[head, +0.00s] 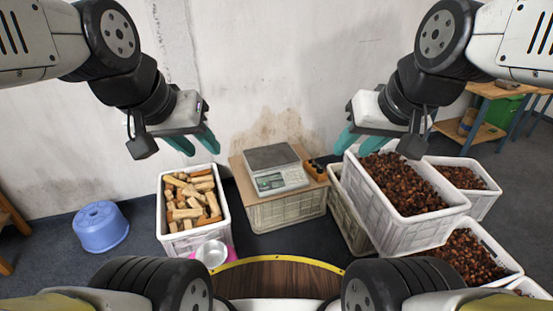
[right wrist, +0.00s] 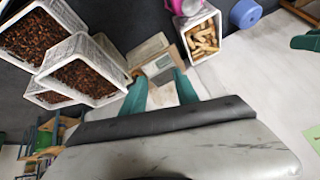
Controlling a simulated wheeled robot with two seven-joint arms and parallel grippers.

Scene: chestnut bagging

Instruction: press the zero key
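A weighing scale (head: 276,169) with a grey plate and a white front panel stands on a board over a crate in the middle of the head view. Its panel has a small display and keys; the zero key is too small to tell apart. The scale also shows small in the right wrist view (right wrist: 158,66), beyond my fingers. My left gripper (head: 194,142) hangs above and left of the scale, teal fingers apart, empty. My right gripper (head: 358,141) hangs above and right of it. Its fingers are apart and empty in the right wrist view (right wrist: 159,84). Neither touches the scale.
A crate of wooden blocks (head: 162,212) stands left of the scale, with a metal bowl (head: 211,253) in front. Crates of chestnuts (head: 385,236) stand to the right. A blue stool (head: 100,228) is at far left.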

